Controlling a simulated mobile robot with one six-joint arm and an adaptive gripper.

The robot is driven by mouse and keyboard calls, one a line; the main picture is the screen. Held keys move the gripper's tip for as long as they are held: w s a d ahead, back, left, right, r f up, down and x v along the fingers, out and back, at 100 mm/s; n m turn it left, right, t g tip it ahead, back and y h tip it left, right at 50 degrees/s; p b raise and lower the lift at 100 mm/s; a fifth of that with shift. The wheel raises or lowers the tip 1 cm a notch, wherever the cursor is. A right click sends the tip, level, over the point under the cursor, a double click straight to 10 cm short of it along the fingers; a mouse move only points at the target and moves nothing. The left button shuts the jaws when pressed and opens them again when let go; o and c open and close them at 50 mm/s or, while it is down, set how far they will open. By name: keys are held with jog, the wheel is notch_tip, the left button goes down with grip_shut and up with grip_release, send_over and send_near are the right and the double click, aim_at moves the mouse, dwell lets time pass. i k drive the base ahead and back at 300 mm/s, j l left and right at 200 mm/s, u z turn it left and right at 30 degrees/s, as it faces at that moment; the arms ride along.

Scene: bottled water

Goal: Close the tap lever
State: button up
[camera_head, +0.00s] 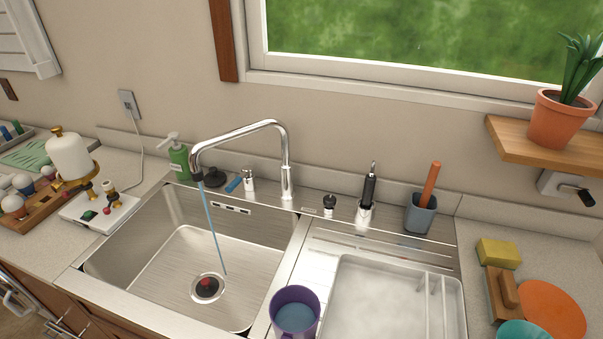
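The chrome tap (285,160) stands behind the sink, its spout reaching left over the basin (165,265). A thin blue stream of water (211,225) runs from the spout's dark tip down toward the drain (207,288). Several small fittings stand along the back rim: a short chrome one (249,182), a small black-topped one (330,204) and a tall black-and-chrome one (368,190). I cannot tell for sure which of these is the tap lever. My gripper is not in view.
A purple cup (295,314) stands at the front, beside a white tray (340,285) on the drainboard. A grey holder (420,215) with an orange handle and a green bottle (178,157) stand at the back. A shelf (515,140) with a potted plant juts out at right.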

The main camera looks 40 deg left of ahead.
aim_at(247, 171)
jog(key=j+u, duration=0.15)
jog(key=u, duration=1.25)
jog(key=i+j+u, duration=0.1)
jog(key=j, duration=0.2)
jog(key=i+j+u, duration=0.1)
jog(key=i+j+z, duration=0.15)
jog(key=j+z, duration=0.15)
jog(key=i+j+z, duration=0.1)
jog(key=j+z, duration=0.25)
jog(key=j, duration=0.1)
